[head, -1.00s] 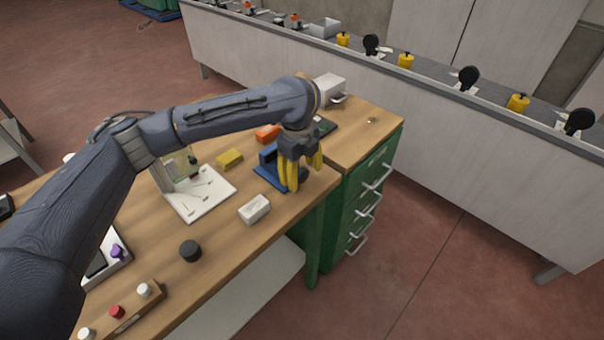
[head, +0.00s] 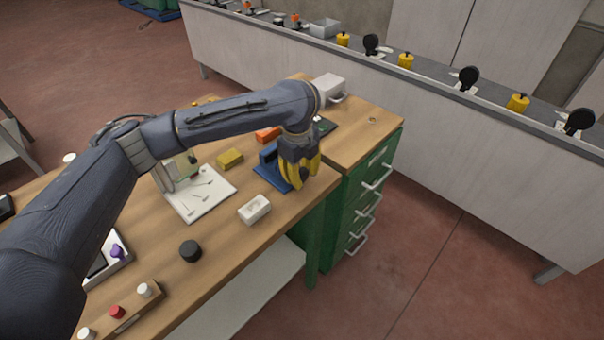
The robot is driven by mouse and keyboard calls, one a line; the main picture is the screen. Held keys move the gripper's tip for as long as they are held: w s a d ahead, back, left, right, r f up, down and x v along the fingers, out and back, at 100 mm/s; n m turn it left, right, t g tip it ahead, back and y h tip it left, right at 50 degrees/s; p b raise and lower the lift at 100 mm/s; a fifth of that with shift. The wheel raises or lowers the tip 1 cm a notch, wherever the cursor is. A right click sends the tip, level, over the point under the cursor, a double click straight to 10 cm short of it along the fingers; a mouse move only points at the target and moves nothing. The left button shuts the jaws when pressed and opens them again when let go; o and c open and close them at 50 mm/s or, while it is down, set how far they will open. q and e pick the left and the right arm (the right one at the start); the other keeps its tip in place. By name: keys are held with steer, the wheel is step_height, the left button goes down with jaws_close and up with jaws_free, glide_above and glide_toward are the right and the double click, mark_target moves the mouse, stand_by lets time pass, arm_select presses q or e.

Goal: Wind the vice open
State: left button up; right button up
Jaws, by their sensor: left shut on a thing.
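The blue vice (head: 268,172) sits near the front right edge of the wooden bench, beside the green drawer unit. My left gripper (head: 298,184), with yellow fingers, points down at the vice's front side. Its fingers are shut on a dark part that looks like the vice handle, mostly hidden between them. The gripper and wrist cover much of the vice, so I cannot tell how far apart its jaws are. My right gripper is not in view.
A white block (head: 254,209) lies just left of the vice, with a yellow block (head: 230,159) and an orange block (head: 268,134) behind. A black round piece (head: 190,251) stands near the front edge.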

arm_select(q)
steer(key=shift+t+h, duration=0.3)
steer(key=shift+c, duration=0.4)
steer(key=shift+s+a+t+h, duration=0.1)
steer(key=shift+t+h, duration=0.5)
steer(key=shift+t, duration=0.2)
steer(key=shift+t+h, duration=1.2)
steer(key=shift+t, duration=0.3)
steer(key=o, duration=1.1)
steer(key=shift+o, duration=0.6)
steer(key=shift+s+r, duration=0.2)
steer(key=shift+r, duration=0.35)
steer(key=shift+o, duration=0.4)
steer(key=v, duration=1.1)
steer(key=shift+s+a+f, duration=0.2)
steer(key=shift+a+f, duration=0.1)
steer(key=shift+f, duration=0.05)
